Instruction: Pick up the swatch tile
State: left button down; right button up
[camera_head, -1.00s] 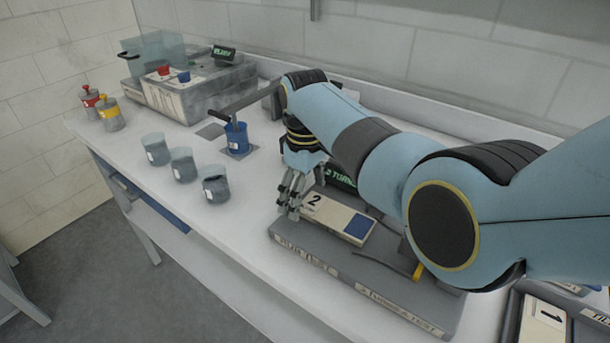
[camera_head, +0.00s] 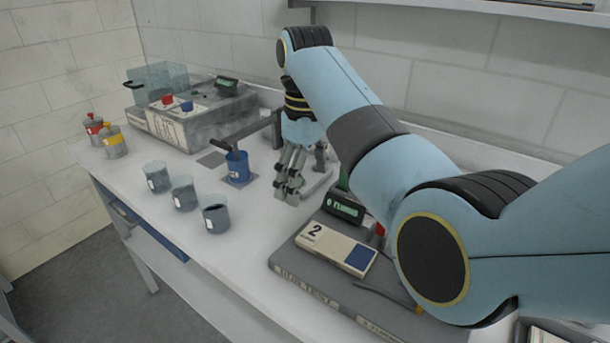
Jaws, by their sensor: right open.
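A flat cream tile (camera_head: 335,246) marked "2", with a blue patch at its right end, lies on a grey labelled board (camera_head: 300,273) on the bench. It looks like the swatch tile. My right gripper (camera_head: 288,193) hangs fingers down above the bench, behind and left of the tile. It is open, clear of the tile and holds nothing that I can see. My right arm hides part of the board's right side. My left gripper is out of view.
A dark green-lettered display (camera_head: 343,206) stands just behind the tile. A blue beaker (camera_head: 237,167) stands left of my gripper, with several grey cups (camera_head: 216,217) further left. A grey machine (camera_head: 190,115) is at the back left.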

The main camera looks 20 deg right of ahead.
aim_at(348, 254)
jog(key=k+j, duration=0.2)
jog(key=k, duration=0.3)
jog(key=k+j, duration=0.2)
jog(key=k, duration=0.25)
